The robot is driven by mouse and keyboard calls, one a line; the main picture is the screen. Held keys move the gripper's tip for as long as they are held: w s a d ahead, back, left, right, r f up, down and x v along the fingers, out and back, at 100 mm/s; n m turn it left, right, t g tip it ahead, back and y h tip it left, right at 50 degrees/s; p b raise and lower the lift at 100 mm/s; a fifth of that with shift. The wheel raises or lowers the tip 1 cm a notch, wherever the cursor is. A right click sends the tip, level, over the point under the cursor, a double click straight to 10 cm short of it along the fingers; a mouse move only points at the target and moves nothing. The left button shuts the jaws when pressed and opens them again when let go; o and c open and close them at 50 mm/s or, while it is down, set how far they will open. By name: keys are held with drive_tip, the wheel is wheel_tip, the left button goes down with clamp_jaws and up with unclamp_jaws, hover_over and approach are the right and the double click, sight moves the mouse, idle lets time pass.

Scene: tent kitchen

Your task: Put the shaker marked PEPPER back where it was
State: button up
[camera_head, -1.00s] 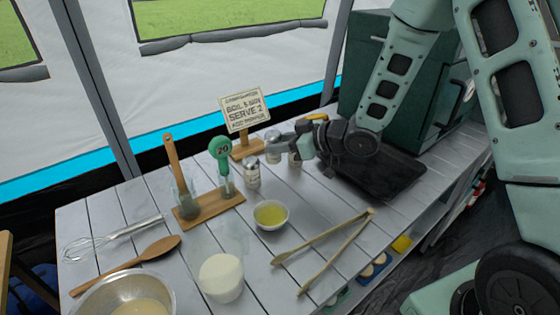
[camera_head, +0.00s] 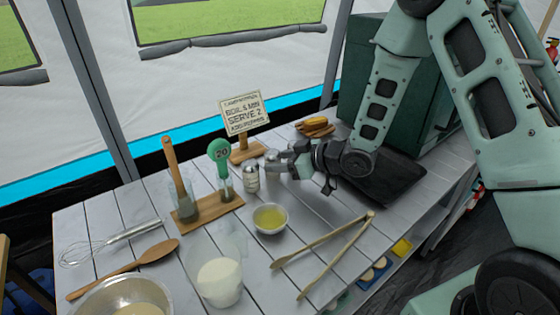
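A small shaker (camera_head: 251,178) with a metal cap stands upright on the slatted table, just right of the wooden tray. A second metal-capped shaker (camera_head: 271,155) shows partly behind my gripper's fingers. The markings are too small to read, so I cannot tell which shaker is PEPPER. My gripper (camera_head: 275,167) is low over the table, right beside the shakers, with its fingers pointing left. The fingers overlap the shaker area, and I cannot tell whether anything is between them. Any other shaker is hidden by my gripper.
A sign (camera_head: 244,113) stands behind the shakers. A bowl of yellow liquid (camera_head: 270,219), tongs (camera_head: 325,250) and a milk glass (camera_head: 218,281) are in front. A dark tray (camera_head: 390,185) lies right.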

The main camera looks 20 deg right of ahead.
drive_tip(key=shift+r, duration=0.3)
drive_tip(key=p+v, duration=0.4)
drive_tip(key=v, duration=0.8)
drive_tip(key=s+a+r+g+h, duration=0.35)
drive_tip(key=s+a+h, duration=0.2)
drive_tip(key=a, duration=0.35)
drive_tip(key=s+a+r+g+h, duration=0.1)
drive_tip(key=s+a+r+g, duration=0.1)
drive_tip(key=s, duration=0.8)
drive_tip(key=s+a+r+m+g+h, duration=0.1)
drive_tip(key=s+a+r+g+h, duration=0.1)
drive_tip(key=s, duration=0.8)
drive_tip(key=shift+s+a+r+g, duration=0.2)
drive_tip(key=shift+a+r+g, duration=0.45)
drive_tip(key=shift+g, duration=0.4)
drive_tip(key=shift+a+h, duration=0.1)
drive_tip(key=shift+h, duration=0.15)
wheel_tip(320, 180, up, 3)
drive_tip(key=p, duration=0.3)
drive_tip(key=shift+f, duration=0.2)
